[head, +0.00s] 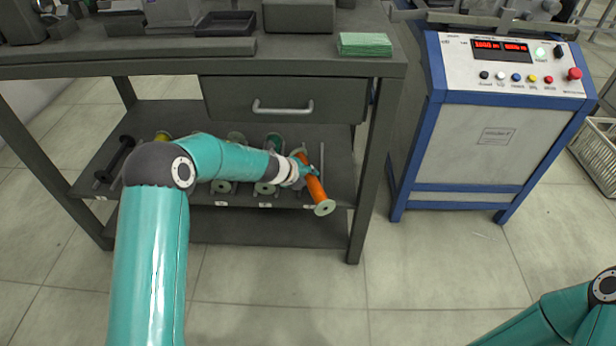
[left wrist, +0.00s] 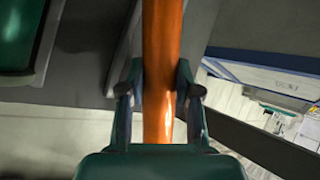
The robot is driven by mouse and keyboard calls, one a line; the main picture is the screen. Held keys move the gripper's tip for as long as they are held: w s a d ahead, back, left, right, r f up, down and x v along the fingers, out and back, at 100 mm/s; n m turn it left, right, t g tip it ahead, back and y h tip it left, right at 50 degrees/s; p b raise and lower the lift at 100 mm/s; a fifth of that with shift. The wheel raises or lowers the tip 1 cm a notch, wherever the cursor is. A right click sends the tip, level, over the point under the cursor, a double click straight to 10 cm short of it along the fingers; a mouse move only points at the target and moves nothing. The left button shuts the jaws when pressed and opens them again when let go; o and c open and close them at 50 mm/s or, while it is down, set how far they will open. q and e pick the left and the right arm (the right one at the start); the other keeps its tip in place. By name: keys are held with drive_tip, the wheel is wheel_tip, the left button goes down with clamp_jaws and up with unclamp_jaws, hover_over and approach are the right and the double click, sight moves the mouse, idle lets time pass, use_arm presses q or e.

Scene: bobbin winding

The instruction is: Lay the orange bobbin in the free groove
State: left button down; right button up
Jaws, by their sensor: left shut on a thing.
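The orange bobbin (head: 316,188) is at the right end of the bench's upper shelf, tilted, with its pale flange (head: 324,208) towards me and past the shelf's front edge. My left gripper (head: 304,165) is shut on its orange barrel. In the left wrist view the orange bobbin (left wrist: 160,70) runs upright between the two fingers (left wrist: 160,105). The shelf (head: 240,202) holds other bobbins in grooves, a green one (head: 274,140) among them. I cannot tell whether the orange bobbin touches the groove under it. My right gripper is outside both views.
A dark bobbin (head: 116,158) lies at the shelf's left end. The drawer (head: 285,98) and bench top (head: 130,68) are above the shelf. A bench leg (head: 374,160) stands close right of the orange bobbin. A blue-framed machine (head: 490,130) stands further right. The floor in front is clear.

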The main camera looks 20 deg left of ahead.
use_arm(q)
drive_tip(key=shift+f+b, duration=0.35)
drive_tip(key=shift+f, duration=0.1)
drive_tip(key=c, duration=0.8)
unclamp_jaws()
drive_tip(key=shift+r, duration=0.15)
